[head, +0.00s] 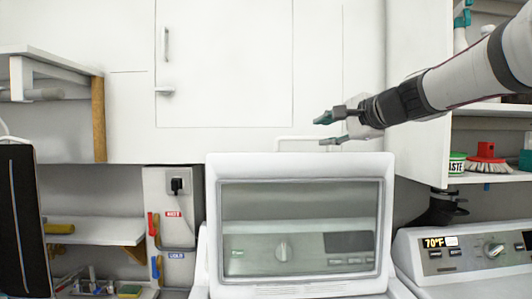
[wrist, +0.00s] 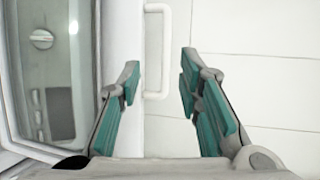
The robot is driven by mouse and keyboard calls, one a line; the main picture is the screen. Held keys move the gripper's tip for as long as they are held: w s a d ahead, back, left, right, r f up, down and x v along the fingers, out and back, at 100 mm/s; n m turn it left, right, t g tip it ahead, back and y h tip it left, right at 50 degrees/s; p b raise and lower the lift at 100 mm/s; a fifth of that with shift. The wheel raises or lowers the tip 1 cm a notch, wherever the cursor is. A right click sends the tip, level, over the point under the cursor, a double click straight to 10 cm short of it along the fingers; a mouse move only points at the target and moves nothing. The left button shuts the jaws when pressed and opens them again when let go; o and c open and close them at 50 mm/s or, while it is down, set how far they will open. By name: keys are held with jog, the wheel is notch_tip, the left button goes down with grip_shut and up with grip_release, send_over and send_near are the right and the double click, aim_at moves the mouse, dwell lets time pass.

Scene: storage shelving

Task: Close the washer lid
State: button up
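The washer lid (head: 299,169) stands raised at the centre of the head view, a white frame around a glass window (head: 298,205). The washer's knob and control panel show through the glass. A white bar handle (head: 298,137) sticks up from the lid's top edge. In the wrist view, the lid (wrist: 112,45) is at the left and the handle (wrist: 159,8) shows between and beyond the fingers. My gripper (head: 326,129) is at the handle's upper right in the head view. I cannot tell whether a finger touches the lid.
A cabinet door (head: 224,60) is behind. At left are a shelf (head: 85,230) and an outlet panel (head: 172,210).

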aim_at(299, 139)
jog(key=shift+m+t, duration=0.3)
jog(key=x, duration=0.4)
jog(key=p+x, duration=0.1)
jog(key=x, duration=0.4)
jog(key=p+x, duration=0.1)
jog(key=x, duration=0.4)
jog(key=shift+w+d+r, duration=0.15)
jog(key=shift+w+d, duration=0.1)
jog(key=shift+w, duration=0.05)
grip_shut()
